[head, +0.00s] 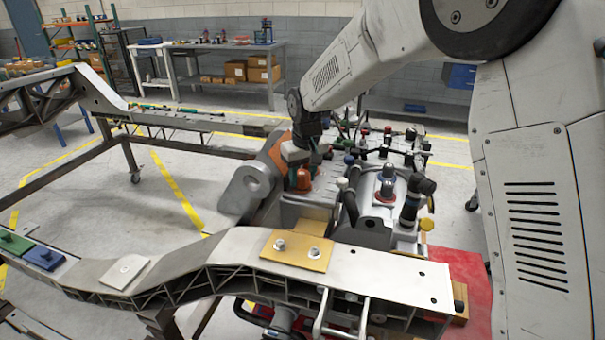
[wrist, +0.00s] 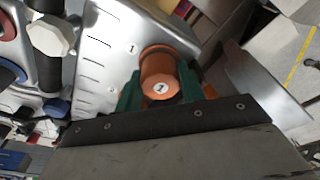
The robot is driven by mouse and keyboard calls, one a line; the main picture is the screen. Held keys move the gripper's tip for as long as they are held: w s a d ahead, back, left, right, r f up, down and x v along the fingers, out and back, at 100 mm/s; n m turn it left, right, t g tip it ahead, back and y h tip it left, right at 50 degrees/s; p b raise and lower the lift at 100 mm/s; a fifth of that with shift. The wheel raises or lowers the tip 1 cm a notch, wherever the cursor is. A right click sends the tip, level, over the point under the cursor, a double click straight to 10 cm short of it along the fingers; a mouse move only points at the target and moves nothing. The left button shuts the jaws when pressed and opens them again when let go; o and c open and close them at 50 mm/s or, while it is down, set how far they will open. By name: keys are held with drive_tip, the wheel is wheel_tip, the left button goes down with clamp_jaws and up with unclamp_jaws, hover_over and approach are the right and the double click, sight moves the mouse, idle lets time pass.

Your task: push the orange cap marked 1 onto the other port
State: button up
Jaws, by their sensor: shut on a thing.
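The orange cap (wrist: 160,78) sits between the green fingers of my gripper (wrist: 160,92) in the wrist view, with a white disc marked 1 facing the camera. My gripper is shut on it. In the head view the cap (head: 304,180) shows below my gripper (head: 300,165), at the grey metal housing (head: 305,205). In the wrist view a plate label 1 (wrist: 131,48) is on the housing just beside the cap's far end. The cap and fingers hide what lies under them, so I cannot tell whether the cap touches a port.
A silver rail (head: 210,250) with a gold plate (head: 297,251) runs across the front. Dark fittings and hoses (head: 410,200) crowd the housing's right side. A white knob (wrist: 52,35) stands left of the slotted housing in the wrist view. Open floor lies to the left.

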drive_tip(key=shift+f, duration=0.15)
drive_tip(key=o, duration=1.2)
drive_tip(key=shift+o, duration=0.2)
drive_tip(key=shift+a, duration=0.1)
drive_tip(key=shift+r, duration=0.3)
wheel_tip(320, 180, up, 5)
drive_tip(key=shift+a+r, duration=0.1)
drive_tip(key=shift+a, duration=0.05)
drive_tip(key=shift+d+r, duration=0.15)
drive_tip(key=shift+d, duration=0.1)
